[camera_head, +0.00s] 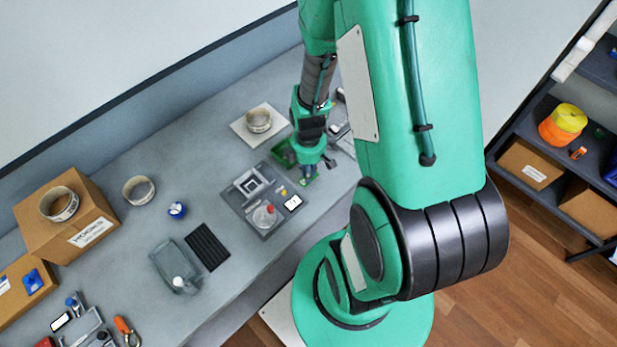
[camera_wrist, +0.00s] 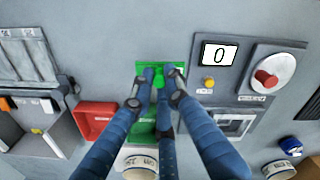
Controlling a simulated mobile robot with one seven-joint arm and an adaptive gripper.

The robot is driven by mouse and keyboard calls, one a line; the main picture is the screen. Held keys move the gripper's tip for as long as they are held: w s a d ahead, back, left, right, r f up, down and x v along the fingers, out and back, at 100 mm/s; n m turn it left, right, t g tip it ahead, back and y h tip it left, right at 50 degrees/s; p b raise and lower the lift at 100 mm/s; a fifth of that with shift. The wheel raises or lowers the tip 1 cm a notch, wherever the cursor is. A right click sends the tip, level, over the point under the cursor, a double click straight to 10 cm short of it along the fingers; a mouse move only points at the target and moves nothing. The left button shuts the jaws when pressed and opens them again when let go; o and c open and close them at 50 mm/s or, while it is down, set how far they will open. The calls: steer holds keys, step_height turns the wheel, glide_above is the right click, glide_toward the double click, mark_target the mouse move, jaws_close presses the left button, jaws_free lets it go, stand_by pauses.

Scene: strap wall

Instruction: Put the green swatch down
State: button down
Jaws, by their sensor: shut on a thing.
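My gripper (camera_wrist: 160,88) is shut on the green swatch (camera_wrist: 166,70), a small flat green piece seen between and beyond the blue fingertips in the wrist view. In the head view my gripper (camera_head: 306,172) is low over the bench, and a bit of the green swatch (camera_head: 308,181) shows under it. Whether the swatch touches the bench cannot be told. A green bin (camera_wrist: 141,132) lies partly behind my fingers, with a red bin (camera_wrist: 96,117) beside it.
A grey panel (camera_head: 242,211) sits close by, with a display (camera_wrist: 219,54) reading 0, a dial with a red knob (camera_wrist: 266,78) and a square frame (camera_wrist: 234,123). A tape roll (camera_head: 258,120) on a pale plate and a ribbed black mat (camera_head: 208,247) are on the bench.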

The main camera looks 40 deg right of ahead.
steer(key=shift+f+b, duration=0.3)
steer(key=shift+f, duration=1.4)
steer(key=shift+f, duration=0.2)
steer(key=c, duration=1.7)
jaws_free()
steer(key=shift+r, duration=0.1)
steer(key=shift+r, duration=0.1)
step_height(320, 180, up, 12)
steer(key=shift+r+p, duration=0.1)
steer(key=shift+p, duration=0.85)
